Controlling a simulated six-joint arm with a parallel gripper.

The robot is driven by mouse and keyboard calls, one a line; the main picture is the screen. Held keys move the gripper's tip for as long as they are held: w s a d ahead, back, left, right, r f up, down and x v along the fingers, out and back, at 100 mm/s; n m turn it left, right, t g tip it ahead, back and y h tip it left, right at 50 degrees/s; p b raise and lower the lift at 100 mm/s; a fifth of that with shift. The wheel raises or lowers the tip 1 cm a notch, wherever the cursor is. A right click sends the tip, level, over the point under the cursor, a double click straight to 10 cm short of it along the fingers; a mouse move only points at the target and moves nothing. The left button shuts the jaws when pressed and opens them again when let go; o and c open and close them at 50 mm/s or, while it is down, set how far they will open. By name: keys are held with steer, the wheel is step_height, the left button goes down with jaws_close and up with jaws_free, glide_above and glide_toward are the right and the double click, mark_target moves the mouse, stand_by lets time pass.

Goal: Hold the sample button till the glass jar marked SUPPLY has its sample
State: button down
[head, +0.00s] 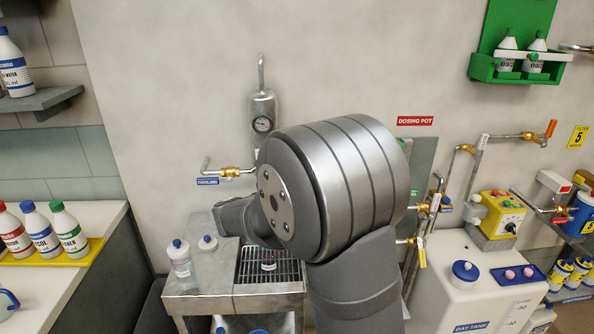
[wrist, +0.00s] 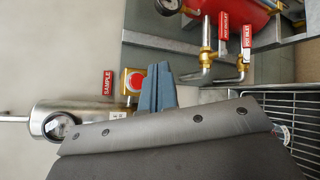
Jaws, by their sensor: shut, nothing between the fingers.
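The sample button, a red disc on a yellow plate (wrist: 133,81), shows in the wrist view beside a red SAMPLE label (wrist: 108,84). My gripper (wrist: 160,72) is shut and empty, its blue-grey fingers overlapping the plate's right edge in the picture. I cannot tell whether they touch the button. In the head view my arm hides the button and fingertips. A small jar (head: 268,261) stands on the drain grating, partly hidden; its marking and fill are unreadable.
The steel sink bench (head: 190,305) has a grating (head: 285,278). A gauge cylinder (head: 262,108) is on the wall. A COOLING valve (head: 232,173) is left of my arm. Brass valves (head: 422,255) and the white day tank (head: 440,295) stand close on the right.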

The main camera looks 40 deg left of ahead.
steer(key=w+a, duration=0.6)
steer(key=shift+w, duration=0.15)
stand_by(0.3)
steer(key=shift+w+a, duration=0.1)
steer(key=shift+a, duration=0.1)
stand_by(1.8)
steer(key=shift+w+a, duration=0.2)
steer(key=shift+w+a, duration=0.35)
steer(key=shift+a, duration=0.05)
stand_by(4.3)
